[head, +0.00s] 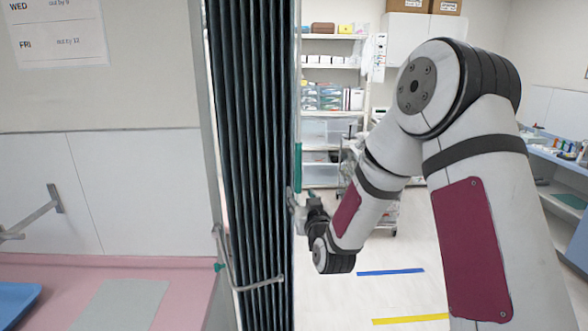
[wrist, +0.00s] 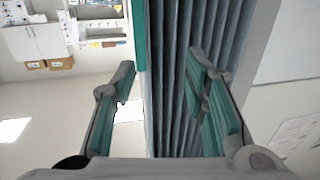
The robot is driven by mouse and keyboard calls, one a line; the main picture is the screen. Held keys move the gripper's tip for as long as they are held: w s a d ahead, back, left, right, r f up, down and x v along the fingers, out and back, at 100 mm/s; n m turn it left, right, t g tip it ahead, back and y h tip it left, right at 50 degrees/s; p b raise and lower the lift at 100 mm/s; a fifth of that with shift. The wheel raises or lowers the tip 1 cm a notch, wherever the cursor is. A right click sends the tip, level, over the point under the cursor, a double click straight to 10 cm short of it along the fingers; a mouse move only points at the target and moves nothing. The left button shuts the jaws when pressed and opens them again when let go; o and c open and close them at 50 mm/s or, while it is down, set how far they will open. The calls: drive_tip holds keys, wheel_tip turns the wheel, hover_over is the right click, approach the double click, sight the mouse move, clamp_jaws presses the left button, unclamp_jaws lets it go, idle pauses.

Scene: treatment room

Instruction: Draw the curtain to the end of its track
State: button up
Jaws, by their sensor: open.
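The curtain (head: 250,120) is dark blue-green and hangs in narrow upright folds, bunched left of centre in the head view. A pale edge post with a green grip strip (head: 297,165) runs down its right side. My gripper (head: 295,198) is at this right edge, just below the green strip. In the wrist view my gripper (wrist: 162,68) is open, its green-padded fingers apart, with the curtain folds (wrist: 180,110) showing between and beyond them. The green strip (wrist: 139,35) shows near the left fingertip. I cannot tell whether either finger touches the curtain. The track is out of view.
A pink-topped counter (head: 60,268) with a blue tray (head: 14,302) is at left. A metal rail (head: 255,284) crosses low in front of the curtain. Shelves (head: 328,95) and a cart stand behind. A blue counter (head: 560,155) is at right. The floor between is open.

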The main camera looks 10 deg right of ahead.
drive_tip(key=s, duration=1)
drive_tip(key=shift+s, duration=0.3)
